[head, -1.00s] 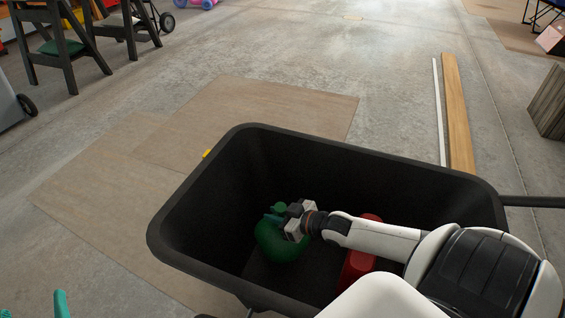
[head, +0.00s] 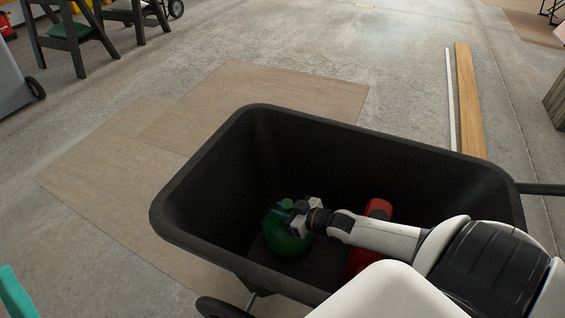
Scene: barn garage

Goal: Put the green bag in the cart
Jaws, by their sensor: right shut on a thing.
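The black cart (head: 190,205) is a deep tub with a wheel below, in the middle of the head view. The green bag (head: 281,238) is inside the tub, low down near its floor, left of the middle. My right gripper (head: 291,217) reaches into the tub from the right and is shut on the top of the green bag. I cannot tell whether the bag rests on the tub floor. My left gripper does not show; a teal piece at the lower left edge is unclear.
A red object (head: 378,209) lies in the tub, partly hidden behind my right arm. Flat brown boards (head: 260,95) lie on the floor behind the cart. A wooden plank (head: 467,100) and a white strip lie at the right.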

